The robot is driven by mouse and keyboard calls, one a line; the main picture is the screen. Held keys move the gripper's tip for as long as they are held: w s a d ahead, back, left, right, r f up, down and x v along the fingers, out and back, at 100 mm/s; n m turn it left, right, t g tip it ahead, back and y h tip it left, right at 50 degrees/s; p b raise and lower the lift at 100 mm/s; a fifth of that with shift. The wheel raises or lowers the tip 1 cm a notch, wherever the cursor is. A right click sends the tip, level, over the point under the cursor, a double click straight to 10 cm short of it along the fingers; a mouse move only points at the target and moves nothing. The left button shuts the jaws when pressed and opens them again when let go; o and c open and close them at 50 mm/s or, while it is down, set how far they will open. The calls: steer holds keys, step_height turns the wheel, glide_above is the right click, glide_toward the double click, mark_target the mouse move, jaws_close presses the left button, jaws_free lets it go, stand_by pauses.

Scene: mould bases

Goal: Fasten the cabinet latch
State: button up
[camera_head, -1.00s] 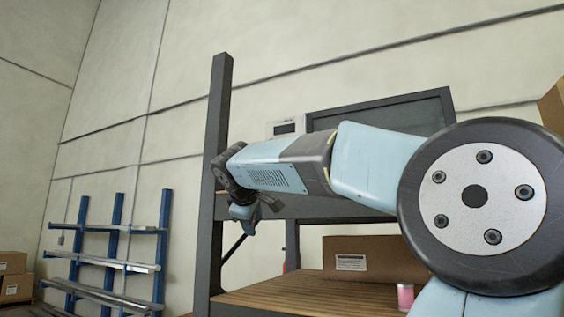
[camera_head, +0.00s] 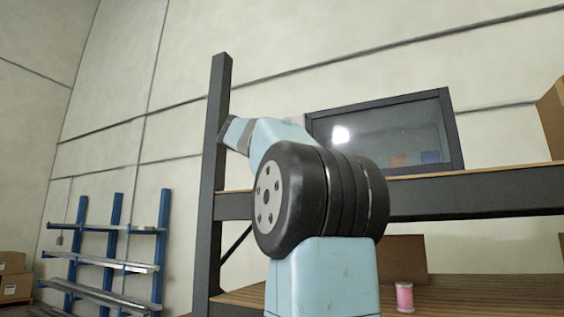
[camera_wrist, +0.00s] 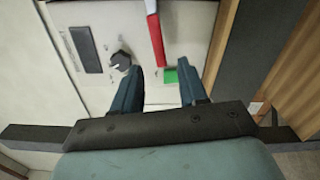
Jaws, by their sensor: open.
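In the wrist view, a pale cabinet front (camera_wrist: 112,22) faces my gripper (camera_wrist: 160,68). A red latch handle (camera_wrist: 157,38) with a pale upper section comes down from the top edge and ends near the space between my fingertips. A small green patch (camera_wrist: 184,76) is on the panel just right of its lower end, close to my right finger. My gripper is open, with a finger on each side and nothing visibly held. In the head view my arm hides my gripper and nearly all of the cabinet.
A dark round knob (camera_wrist: 121,60) and a dark display (camera_wrist: 86,49) are left of the handle. In the head view, a dark-framed panel (camera_head: 385,130) stands on the rack's upper shelf, and a pink spool (camera_head: 404,297) on the lower one. A dark post (camera_head: 217,150) is left of my arm.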

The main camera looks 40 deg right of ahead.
steer(key=shift+x, duration=3.95)
jaws_close()
